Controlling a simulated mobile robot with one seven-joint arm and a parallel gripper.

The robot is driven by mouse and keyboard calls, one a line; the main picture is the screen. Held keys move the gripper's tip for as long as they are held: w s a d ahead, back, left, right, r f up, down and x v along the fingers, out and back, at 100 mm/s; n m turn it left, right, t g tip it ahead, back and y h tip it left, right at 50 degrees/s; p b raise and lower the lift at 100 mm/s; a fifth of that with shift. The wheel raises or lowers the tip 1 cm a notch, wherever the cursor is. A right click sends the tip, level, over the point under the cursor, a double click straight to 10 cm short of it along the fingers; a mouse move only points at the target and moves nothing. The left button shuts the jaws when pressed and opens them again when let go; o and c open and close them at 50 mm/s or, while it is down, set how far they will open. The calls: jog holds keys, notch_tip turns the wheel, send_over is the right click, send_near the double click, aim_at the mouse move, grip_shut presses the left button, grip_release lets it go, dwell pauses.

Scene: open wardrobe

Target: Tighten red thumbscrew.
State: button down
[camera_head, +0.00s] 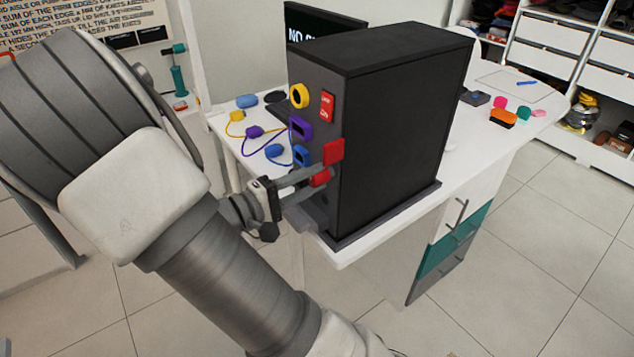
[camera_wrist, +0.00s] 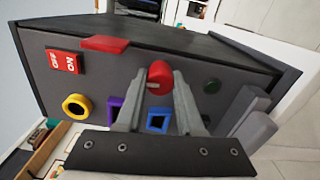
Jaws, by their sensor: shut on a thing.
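The red thumbscrew (camera_wrist: 160,73) is a rounded red knob on the front panel of a black computer-like case (camera_head: 402,130). It also shows low on that panel in the head view (camera_head: 321,178), partly hidden by a finger. My gripper (camera_wrist: 159,82) faces the panel with one finger on each side of the knob. It is shut on the thumbscrew. My gripper also shows in the head view (camera_head: 317,176), reaching in from the left. A separate flat red piece (camera_head: 333,151) stands just above the knob, near the panel's edge.
The panel carries a red ON/OFF switch (camera_head: 327,107), a yellow ring (camera_head: 299,96), a purple socket (camera_head: 300,129) and a blue socket (camera_head: 301,155). Coloured plugs with cords lie on the white table (camera_head: 347,251) to the left. Small items lie at the table's right.

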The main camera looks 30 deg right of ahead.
dwell(0.3)
jog(key=shift+c, duration=1.1)
grip_release()
jog(key=a, duration=0.8)
jog(key=shift+s+p, duration=0.15)
jog(key=shift+p, duration=0.25)
jog(key=shift+s, duration=0.1)
